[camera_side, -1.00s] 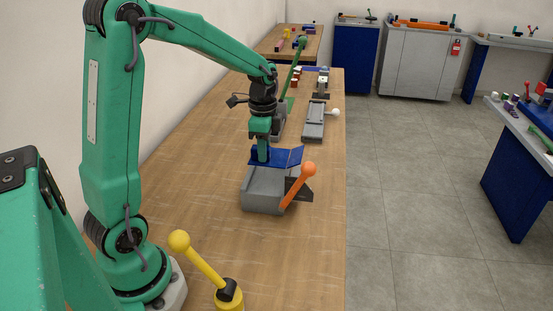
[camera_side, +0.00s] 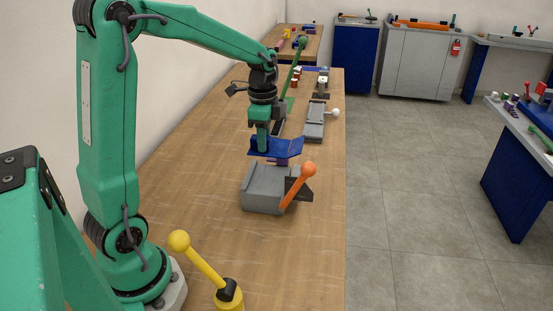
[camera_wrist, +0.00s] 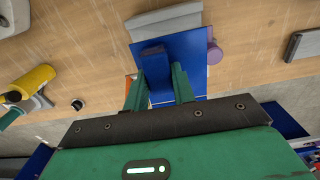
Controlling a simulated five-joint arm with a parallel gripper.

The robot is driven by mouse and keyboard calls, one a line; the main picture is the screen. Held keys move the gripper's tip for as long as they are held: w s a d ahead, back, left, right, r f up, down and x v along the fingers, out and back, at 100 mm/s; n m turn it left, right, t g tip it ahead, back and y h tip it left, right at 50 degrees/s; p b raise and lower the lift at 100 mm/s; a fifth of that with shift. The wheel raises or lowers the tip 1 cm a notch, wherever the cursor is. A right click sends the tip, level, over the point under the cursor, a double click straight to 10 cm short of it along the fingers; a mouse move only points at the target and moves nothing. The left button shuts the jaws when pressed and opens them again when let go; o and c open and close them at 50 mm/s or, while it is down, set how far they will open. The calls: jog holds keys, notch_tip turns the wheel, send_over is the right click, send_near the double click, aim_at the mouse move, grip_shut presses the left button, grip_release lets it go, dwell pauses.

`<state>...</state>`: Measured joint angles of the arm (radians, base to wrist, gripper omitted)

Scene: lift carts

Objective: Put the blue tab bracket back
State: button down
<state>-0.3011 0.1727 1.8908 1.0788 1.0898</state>
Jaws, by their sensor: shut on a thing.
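The blue tab bracket (camera_side: 287,147) is a bent blue plate; in the wrist view (camera_wrist: 189,45) its raised tab stands between the two green fingers. My gripper (camera_side: 262,143) is shut on it, as the wrist view (camera_wrist: 158,78) also shows. The bracket hangs a little above a grey fixture (camera_side: 262,192) that has an orange ball-ended lever (camera_side: 299,186) at its right side. A gap shows between plate and fixture. A small purple piece (camera_side: 280,162) shows just under the plate, and a round purple thing shows beside the plate in the wrist view (camera_wrist: 214,50).
A yellow ball-ended lever (camera_side: 204,261) stands at the table's near edge. Behind the fixture are a grey fixture with a white knob (camera_side: 315,124) and a green lever (camera_side: 294,65). The wooden table (camera_side: 200,195) is clear left of the grey fixture.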

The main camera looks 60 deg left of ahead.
notch_tip(320, 180, up, 11)
jog(key=s+d+m, duration=0.5)
jog(key=s+d, duration=0.3)
jog(key=d, duration=0.5)
jog(key=s+d+m, duration=0.4)
jog(key=s+d, duration=0.3)
jog(key=d, duration=0.7)
notch_tip(320, 180, down, 17)
jog(key=shift+a, duration=0.15)
jog(key=shift+f, duration=0.1)
jog(key=w+a+f, duration=0.2)
jog(key=a, duration=0.1)
jog(key=w+a+f, duration=0.2)
jog(key=w, duration=0.1)
jog(key=w+a+f, duration=0.2)
jog(key=a+f, duration=0.1)
jog(key=shift+w+a, duration=0.3)
jog(key=shift+w, duration=0.05)
